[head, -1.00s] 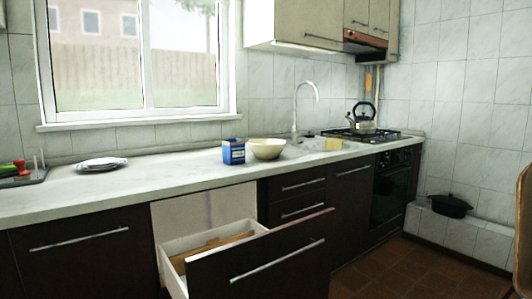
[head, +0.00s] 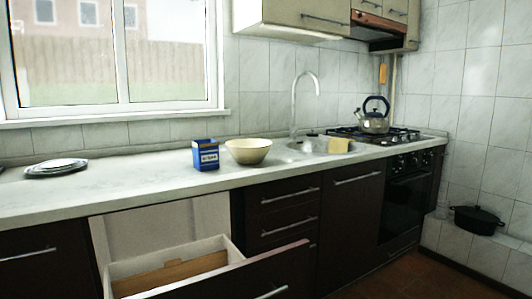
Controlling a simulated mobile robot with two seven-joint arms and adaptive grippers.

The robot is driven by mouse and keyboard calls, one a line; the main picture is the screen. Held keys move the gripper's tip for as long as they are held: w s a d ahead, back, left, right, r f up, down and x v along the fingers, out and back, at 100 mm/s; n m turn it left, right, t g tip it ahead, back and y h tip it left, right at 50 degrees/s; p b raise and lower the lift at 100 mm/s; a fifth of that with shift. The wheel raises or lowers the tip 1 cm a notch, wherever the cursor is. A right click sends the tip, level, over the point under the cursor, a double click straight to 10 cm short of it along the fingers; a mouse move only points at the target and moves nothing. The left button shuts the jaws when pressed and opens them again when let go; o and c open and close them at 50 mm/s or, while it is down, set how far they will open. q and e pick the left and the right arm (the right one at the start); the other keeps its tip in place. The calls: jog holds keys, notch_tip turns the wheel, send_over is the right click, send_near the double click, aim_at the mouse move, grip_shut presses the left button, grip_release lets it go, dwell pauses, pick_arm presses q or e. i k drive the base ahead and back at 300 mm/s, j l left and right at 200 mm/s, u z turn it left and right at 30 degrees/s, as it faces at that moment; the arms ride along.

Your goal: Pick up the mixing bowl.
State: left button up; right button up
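The mixing bowl (head: 248,152) is cream-coloured and wide-rimmed. It stands upright on the pale countertop (head: 120,187), left of the sink, and looks empty from here. A blue box (head: 205,155) stands close to its left side. Neither of my grippers shows in the head view.
An open drawer (head: 168,270) juts out below the counter, in front of the bowl and box. The sink (head: 305,147) with a tall faucet (head: 294,105), a yellow sponge (head: 340,145) and a kettle (head: 375,120) on the stove are to the right. A black pot (head: 476,219) sits on a low tiled ledge.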

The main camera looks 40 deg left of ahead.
aim_at(244, 151)
jog(key=i+l, duration=0.1)
jog(key=i, duration=0.4)
jog(key=i+l+u, duration=0.15)
jog(key=i, duration=0.35)
jog(key=i+l, duration=0.15)
jog(key=i, duration=0.35)
jog(key=i+u, duration=0.25)
jog(key=u, duration=0.15)
jog(key=i+l+u, duration=0.2)
jog(key=u, duration=0.15)
jog(key=i+l+u, duration=0.2)
jog(key=u, duration=0.2)
jog(key=i, duration=0.1)
